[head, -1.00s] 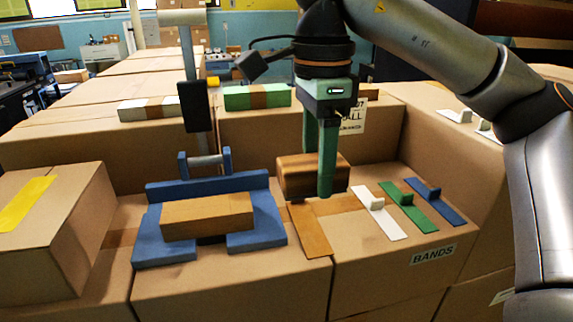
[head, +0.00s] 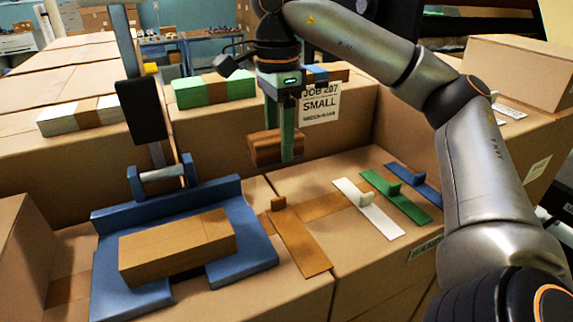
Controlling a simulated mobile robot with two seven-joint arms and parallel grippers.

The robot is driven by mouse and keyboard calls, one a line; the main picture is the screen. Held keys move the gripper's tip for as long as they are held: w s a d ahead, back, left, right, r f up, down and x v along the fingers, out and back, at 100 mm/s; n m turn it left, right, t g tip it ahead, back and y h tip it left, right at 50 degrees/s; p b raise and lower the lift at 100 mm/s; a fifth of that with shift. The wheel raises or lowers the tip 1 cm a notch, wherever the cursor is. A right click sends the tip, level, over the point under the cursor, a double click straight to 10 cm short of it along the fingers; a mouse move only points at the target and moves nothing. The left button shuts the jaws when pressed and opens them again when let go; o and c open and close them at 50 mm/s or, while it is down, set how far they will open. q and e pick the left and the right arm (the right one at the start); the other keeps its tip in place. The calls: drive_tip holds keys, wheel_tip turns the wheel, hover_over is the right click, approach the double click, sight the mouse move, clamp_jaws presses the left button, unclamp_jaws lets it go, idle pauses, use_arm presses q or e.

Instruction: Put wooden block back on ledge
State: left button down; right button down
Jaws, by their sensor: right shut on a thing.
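The wooden block (head: 265,149), dark brown with visible grain, is held in my right gripper (head: 288,152). The gripper's green fingers are shut on it, and one finger hides part of its right end. The block appears raised off the lower cardboard surface, in front of the ledge's front face. The ledge (head: 205,135) is the raised row of cardboard boxes at the back. My left gripper is not in view.
The ledge carries a green banded bundle (head: 190,93), a white one (head: 62,122) and a partly hidden blue one (head: 318,76). A blue jig (head: 245,243) with an upright lever (head: 140,110) holds a kraft bundle (head: 178,247). Brown (head: 300,243), white (head: 370,210), green (head: 397,198) and blue (head: 414,187) bands lie right.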

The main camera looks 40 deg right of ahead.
hover_over(287, 180)
wheel_tip(287, 180, down, 5)
drive_tip(key=shift+f, duration=1.5)
drive_tip(key=shift+f, duration=0.2)
drive_tip(key=shift+c, duration=0.8)
unclamp_jaws()
drive_tip(key=shift+r, duration=0.1)
wheel_tip(287, 180, up, 12)
drive_tip(key=shift+a, duration=0.1)
